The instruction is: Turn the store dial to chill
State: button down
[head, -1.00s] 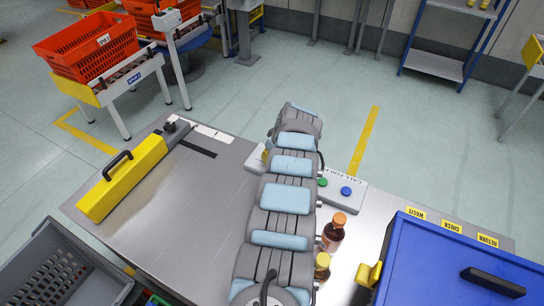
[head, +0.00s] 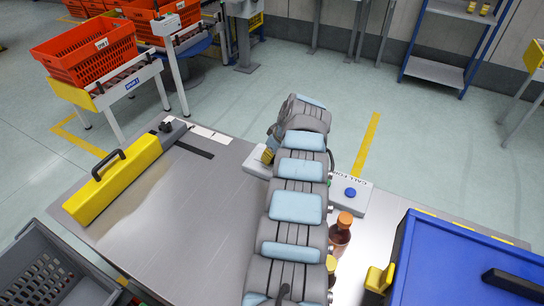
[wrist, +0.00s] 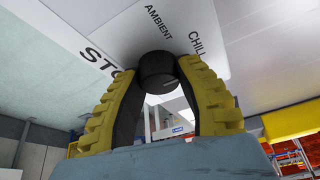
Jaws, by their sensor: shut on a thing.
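The store dial (wrist: 157,70) is a round black knob on a white panel in the wrist view. The printed words AMBIENT and CHILL (wrist: 196,41) stand above it, and part of a word starting STO is at the left. My gripper (wrist: 160,88) is shut on the dial, with a yellow-ribbed finger on each side. A thin pale mark shows on the knob's lower edge; I cannot tell which word the dial points to. In the head view my arm hides the dial, and only a bit of my yellow gripper (head: 268,155) shows.
A yellow case (head: 118,180) lies on the left of the metal table (head: 190,215). Two brown bottles, one with an orange cap (head: 340,235), stand right of my arm. A blue box (head: 450,255) is at the right, near a panel with a blue button (head: 351,192).

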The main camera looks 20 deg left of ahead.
aim_at(275, 157)
jog(key=c, duration=0.7)
grip_release()
jog(key=shift+o, duration=0.2)
jog(key=shift+r, duration=0.15)
jog(key=shift+w+d+r, duration=0.1)
jog(key=shift+d+r, duration=0.1)
jog(key=shift+r, duration=0.2)
jog(key=shift+v, duration=1.1)
jog(key=v, duration=0.8)
jog(key=shift+s+r, duration=0.2)
jog(key=shift+r, duration=0.1)
jog(key=shift+d, duration=0.1)
